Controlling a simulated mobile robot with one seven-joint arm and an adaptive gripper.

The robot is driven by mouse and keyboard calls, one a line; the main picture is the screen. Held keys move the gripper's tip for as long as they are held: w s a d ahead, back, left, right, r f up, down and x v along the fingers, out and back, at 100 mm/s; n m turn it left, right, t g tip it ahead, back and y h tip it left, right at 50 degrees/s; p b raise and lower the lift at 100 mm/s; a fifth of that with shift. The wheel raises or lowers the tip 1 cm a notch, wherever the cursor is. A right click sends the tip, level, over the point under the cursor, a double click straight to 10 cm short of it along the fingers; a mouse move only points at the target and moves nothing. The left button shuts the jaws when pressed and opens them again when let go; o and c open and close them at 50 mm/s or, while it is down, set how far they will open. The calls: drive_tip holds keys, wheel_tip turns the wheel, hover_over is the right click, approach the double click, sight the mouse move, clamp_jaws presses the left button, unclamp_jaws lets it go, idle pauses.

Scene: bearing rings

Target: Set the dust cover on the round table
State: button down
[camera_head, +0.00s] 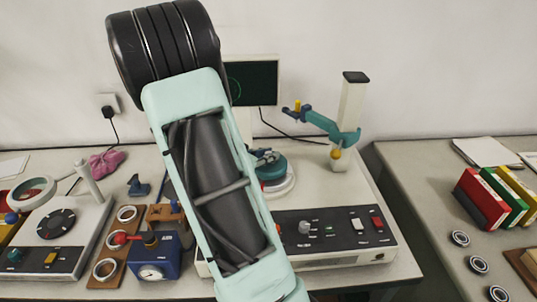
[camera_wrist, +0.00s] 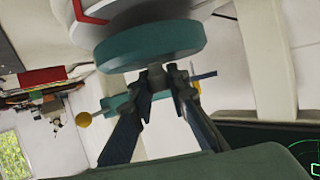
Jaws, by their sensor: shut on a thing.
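The dust cover, a teal disc with a grey knob, shows in the head view (camera_head: 272,171) behind my arm and in the wrist view (camera_wrist: 150,45). My gripper (camera_wrist: 160,82) is shut on its knob, fingers either side. In the head view, only a little of my gripper (camera_head: 262,157) shows beside my arm. The round table, a pale disc on the instrument, shows directly under the cover in the head view (camera_head: 285,187). The cover hides most of its top. I cannot tell whether cover and table touch.
A pale column (camera_head: 349,120) with a teal probe arm (camera_head: 325,125) stands right of the cover. A black control panel (camera_head: 330,230) lies in front, and a monitor (camera_head: 255,82) behind. A blue gauge block (camera_head: 155,257) and rings on a wooden board stand left. Books (camera_head: 490,195) are far right.

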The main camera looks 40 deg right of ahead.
drive_tip(key=shift+f, duration=0.5)
drive_tip(key=shift+r+p, duration=0.1)
drive_tip(key=shift+p, duration=0.25)
idle(0.9)
drive_tip(key=c, duration=1.8)
unclamp_jaws()
drive_tip(key=shift+o, duration=0.2)
wheel_tip(320, 180, up, 10)
drive_tip(key=shift+f, duration=0.1)
drive_tip(key=shift+w+a, duration=0.1)
